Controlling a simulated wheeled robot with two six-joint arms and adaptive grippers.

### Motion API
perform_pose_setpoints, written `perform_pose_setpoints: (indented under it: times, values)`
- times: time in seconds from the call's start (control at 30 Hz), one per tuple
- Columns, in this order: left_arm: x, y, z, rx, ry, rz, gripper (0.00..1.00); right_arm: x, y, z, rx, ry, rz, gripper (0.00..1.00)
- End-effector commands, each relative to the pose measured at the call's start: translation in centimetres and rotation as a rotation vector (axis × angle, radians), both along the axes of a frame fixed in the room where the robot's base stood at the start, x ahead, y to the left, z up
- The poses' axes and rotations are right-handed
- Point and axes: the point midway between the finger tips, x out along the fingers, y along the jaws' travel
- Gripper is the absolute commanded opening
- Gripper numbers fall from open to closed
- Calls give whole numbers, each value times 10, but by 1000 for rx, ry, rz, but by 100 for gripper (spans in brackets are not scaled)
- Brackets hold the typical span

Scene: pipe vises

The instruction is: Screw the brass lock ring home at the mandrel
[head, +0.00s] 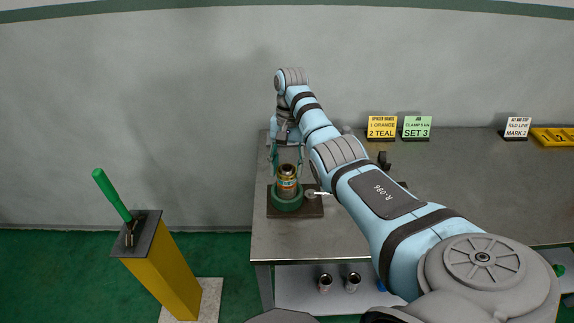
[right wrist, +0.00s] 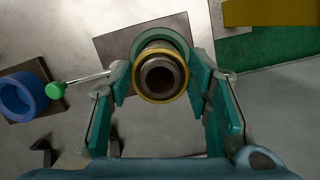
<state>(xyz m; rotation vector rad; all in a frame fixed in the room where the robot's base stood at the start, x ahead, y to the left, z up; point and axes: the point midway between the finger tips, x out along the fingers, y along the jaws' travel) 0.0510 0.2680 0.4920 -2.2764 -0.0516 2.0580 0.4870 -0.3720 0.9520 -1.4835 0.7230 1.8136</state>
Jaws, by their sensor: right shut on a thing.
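The brass lock ring (right wrist: 160,101) shows in the right wrist view as a gold band around the dark, hollow mandrel (right wrist: 161,76). My right gripper (right wrist: 161,84) is shut on the ring, one teal finger on each side. In the head view the mandrel (head: 287,188) stands upright in a green vise body (head: 287,203) at the bench's left end, and my right gripper (head: 287,160) is at its top. How far down the thread the ring sits cannot be told. My left gripper is not in view.
A vise handle with a green knob (right wrist: 56,90) extends left in the wrist view, near a blue ring-shaped part (right wrist: 22,93). Signs (head: 382,127) stand at the bench's back. A yellow post (head: 165,273) with a green-handled tool (head: 113,197) stands left. Metal sleeves (head: 325,283) lie below.

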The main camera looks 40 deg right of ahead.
Motion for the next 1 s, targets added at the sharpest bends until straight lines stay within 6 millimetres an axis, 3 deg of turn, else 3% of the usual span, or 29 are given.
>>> perform_pose_setpoints:
  times: [1.0]
  values:
    - [0,0,47,0,0,0,68,0,0,2,1,-1,-512,0]
